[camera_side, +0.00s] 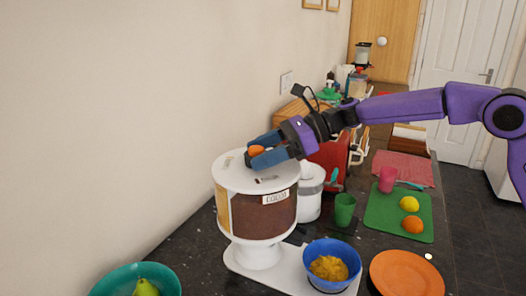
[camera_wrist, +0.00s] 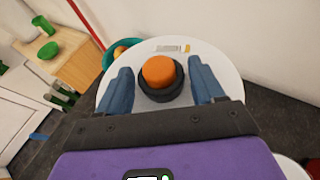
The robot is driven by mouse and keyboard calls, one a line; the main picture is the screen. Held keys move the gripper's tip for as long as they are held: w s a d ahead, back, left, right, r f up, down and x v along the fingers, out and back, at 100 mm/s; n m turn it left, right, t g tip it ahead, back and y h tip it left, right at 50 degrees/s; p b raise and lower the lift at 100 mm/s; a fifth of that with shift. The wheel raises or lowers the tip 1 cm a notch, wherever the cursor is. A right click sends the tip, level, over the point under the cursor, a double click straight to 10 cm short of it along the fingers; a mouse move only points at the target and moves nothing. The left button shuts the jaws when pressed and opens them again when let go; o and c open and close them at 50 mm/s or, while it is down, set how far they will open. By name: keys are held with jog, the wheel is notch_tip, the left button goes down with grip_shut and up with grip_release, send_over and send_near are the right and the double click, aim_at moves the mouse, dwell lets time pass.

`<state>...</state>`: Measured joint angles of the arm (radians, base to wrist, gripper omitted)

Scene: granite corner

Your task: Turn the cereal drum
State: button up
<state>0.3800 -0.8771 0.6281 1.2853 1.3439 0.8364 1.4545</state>
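The cereal drum (camera_side: 262,213) is a round dispenser with a white top, brown contents and a label reading "COCOA" facing the side camera. It stands on a white base, with a blue bowl (camera_side: 331,264) of yellow cereal on the base beside it. An orange knob (camera_wrist: 158,72) with a dark collar stands on the drum's white top (camera_wrist: 222,68). My gripper (camera_wrist: 160,88) is over the top with its blue fingers apart, one on each side of the knob. In the wrist view, gaps show between fingers and knob. In the side view, the fingers partly hide the knob.
A wall runs close along the left. A white canister (camera_side: 309,200), green cup (camera_side: 344,209) and red appliance (camera_side: 331,160) stand behind the drum. An orange plate (camera_side: 407,273) and green board (camera_side: 385,212) with fruit lie right. A teal bowl (camera_side: 110,283) is at front left.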

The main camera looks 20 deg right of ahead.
grip_shut()
jog(key=shift+n+g, duration=0.3)
jog(key=shift+g, duration=0.1)
jog(key=shift+w+n+g, duration=0.25)
jog(key=shift+n+g, duration=1.05)
jog(key=shift+g, duration=0.2)
jog(key=shift+w+n+g+h, duration=0.1)
jog(key=shift+n+g+h, duration=0.2)
jog(key=shift+n+g, duration=1.3)
jog(key=shift+g, duration=0.2)
